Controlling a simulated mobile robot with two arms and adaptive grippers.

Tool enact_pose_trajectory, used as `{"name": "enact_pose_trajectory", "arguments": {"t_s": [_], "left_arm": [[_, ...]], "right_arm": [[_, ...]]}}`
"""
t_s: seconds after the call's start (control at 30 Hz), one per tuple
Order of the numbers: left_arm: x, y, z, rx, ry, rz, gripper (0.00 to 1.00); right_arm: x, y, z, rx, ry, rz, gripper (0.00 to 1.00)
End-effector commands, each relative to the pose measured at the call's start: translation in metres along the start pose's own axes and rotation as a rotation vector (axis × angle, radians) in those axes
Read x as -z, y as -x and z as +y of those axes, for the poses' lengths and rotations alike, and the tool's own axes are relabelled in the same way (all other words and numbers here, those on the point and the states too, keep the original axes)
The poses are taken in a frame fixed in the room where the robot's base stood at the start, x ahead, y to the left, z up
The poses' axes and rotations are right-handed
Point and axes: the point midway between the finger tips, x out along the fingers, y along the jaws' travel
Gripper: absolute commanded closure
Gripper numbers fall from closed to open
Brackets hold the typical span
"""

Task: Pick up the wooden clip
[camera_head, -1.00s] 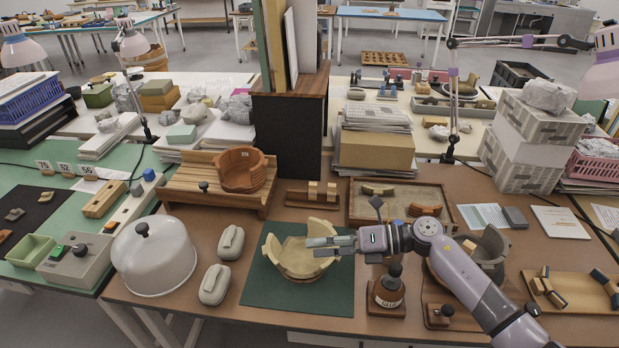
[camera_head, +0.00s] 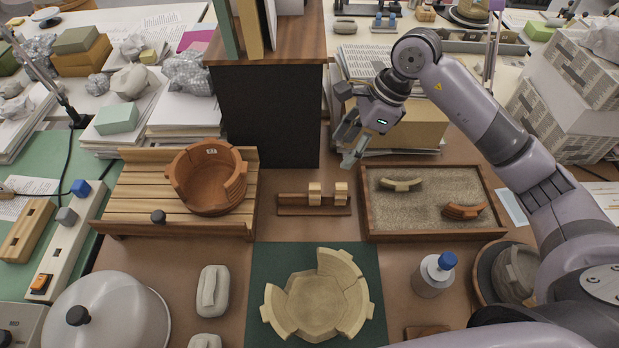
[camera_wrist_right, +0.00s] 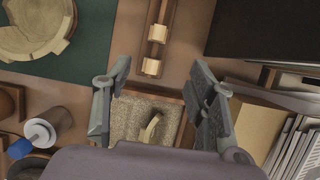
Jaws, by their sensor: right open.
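Two pale wooden clips stand on a dark wooden rack (camera_head: 290,205) at the middle of the table: a left clip (camera_head: 314,194) and a right clip (camera_head: 341,193). In the right wrist view the clips show as an upper clip (camera_wrist_right: 158,33) and a lower clip (camera_wrist_right: 151,67) on the same rack. My right gripper (camera_head: 350,152) is open and empty, raised above and behind the rack's right end. In the wrist view its two fingers (camera_wrist_right: 158,80) are spread wide, with the lower clip between and beyond them. My left gripper is not in view.
A sand tray (camera_head: 370,218) with a pale sherd (camera_head: 401,184) and an orange sherd (camera_head: 464,211) lies right of the rack. A partly built pale bowl (camera_head: 315,300) stands in front on a green mat (camera_head: 262,262). A black-sided cabinet (camera_head: 265,125) rises behind.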

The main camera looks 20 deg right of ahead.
Motion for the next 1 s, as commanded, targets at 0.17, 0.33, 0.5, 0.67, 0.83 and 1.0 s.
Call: {"name": "enact_pose_trajectory", "arguments": {"t_s": [0.17,0.33,0.5,0.67,0.83,1.0], "left_arm": [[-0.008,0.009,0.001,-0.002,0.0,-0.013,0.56],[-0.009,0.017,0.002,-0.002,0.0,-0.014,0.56],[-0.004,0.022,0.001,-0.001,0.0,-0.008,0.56],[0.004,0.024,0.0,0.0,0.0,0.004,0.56],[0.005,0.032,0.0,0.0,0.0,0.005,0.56],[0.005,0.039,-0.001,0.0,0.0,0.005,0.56]], "right_arm": [[-0.002,-0.034,0.002,-0.01,-0.002,-0.003,0.48],[-0.002,-0.071,0.003,-0.01,-0.003,-0.003,0.48],[-0.002,-0.102,0.002,-0.007,-0.003,-0.004,0.48],[-0.002,-0.115,0.001,-0.004,-0.002,-0.004,0.48],[-0.004,-0.129,0.002,-0.008,-0.004,-0.004,0.48],[-0.005,-0.156,0.001,-0.007,-0.004,-0.005,0.48]]}}
